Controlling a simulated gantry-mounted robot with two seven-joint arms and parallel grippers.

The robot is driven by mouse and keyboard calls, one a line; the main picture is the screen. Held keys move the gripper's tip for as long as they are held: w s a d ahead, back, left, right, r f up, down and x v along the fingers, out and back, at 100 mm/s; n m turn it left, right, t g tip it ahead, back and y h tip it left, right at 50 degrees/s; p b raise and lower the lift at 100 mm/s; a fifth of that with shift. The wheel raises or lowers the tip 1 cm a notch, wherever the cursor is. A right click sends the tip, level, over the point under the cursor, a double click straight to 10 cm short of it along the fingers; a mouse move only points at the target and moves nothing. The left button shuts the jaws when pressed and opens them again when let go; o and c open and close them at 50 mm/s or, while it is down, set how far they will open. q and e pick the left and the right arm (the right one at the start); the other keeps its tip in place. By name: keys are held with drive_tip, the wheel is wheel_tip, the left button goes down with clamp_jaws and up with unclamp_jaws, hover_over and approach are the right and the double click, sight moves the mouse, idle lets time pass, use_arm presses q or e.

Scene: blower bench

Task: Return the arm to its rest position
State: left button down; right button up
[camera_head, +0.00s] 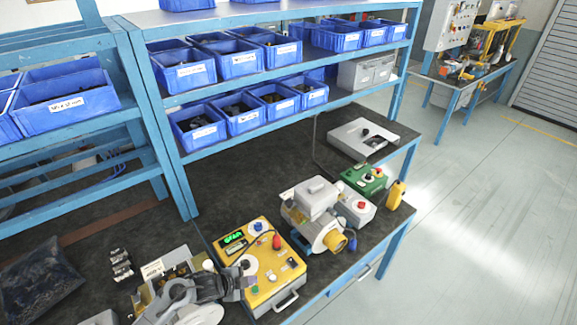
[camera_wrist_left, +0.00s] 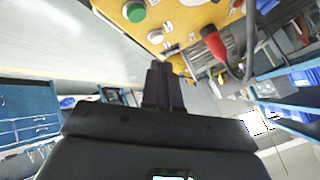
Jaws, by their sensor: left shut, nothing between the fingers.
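My left arm (camera_head: 185,303) comes in at the bottom of the head view, left of centre. Its gripper (camera_head: 248,282) is by the left edge of the yellow control box (camera_head: 262,262). In the left wrist view the two dark fingers (camera_wrist_left: 165,78) are together with nothing between them. The yellow panel (camera_wrist_left: 175,12) shows beyond them, with a green button (camera_wrist_left: 135,11) and a red plug (camera_wrist_left: 213,42) on a cable. Whether the fingertips touch the box I cannot tell. My right gripper is in neither view.
A grey blower (camera_head: 313,205) stands right of the yellow box, with a green box (camera_head: 364,180) behind it. Blue shelving (camera_head: 170,100) with several blue bins rises behind the bench. A black bag (camera_head: 38,280) lies at far left. Bare dark bench top (camera_head: 250,170) lies between.

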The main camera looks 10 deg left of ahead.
use_arm(q)
drive_tip(key=s+d+f+g+p, duration=0.25)
drive_tip(key=s+f, duration=0.35)
drive_tip(key=s, duration=0.3)
drive_tip(key=s+d+r+n+h+p, duration=0.1)
drive_tip(key=s+d+r+n+p, duration=0.25)
drive_tip(key=s+d, duration=0.7)
drive_tip(key=s+a+r+n+y+p, duration=0.1)
drive_tip(key=s+a+r+n+y, duration=0.1)
drive_tip(key=r, duration=0.5)
drive_tip(key=s+a+r+n+g+y+p, duration=0.1)
drive_tip(key=s+a+r+n+y, duration=0.1)
drive_tip(key=s+a+r+n, duration=0.3)
drive_tip(key=s+a+r+n+y+p, duration=0.1)
drive_tip(key=s+a+r+n+y, duration=0.1)
drive_tip(key=s+a+r+n, duration=0.2)
drive_tip(key=s+a+r, duration=0.1)
drive_tip(key=a+r, duration=0.2)
drive_tip(key=r, duration=0.3)
drive_tip(key=shift+s+a+r+p, duration=0.2)
drive_tip(key=shift+s+p, duration=0.1)
drive_tip(key=shift+s, duration=0.1)
drive_tip(key=shift+d, duration=0.1)
idle(0.9)
idle(0.4)
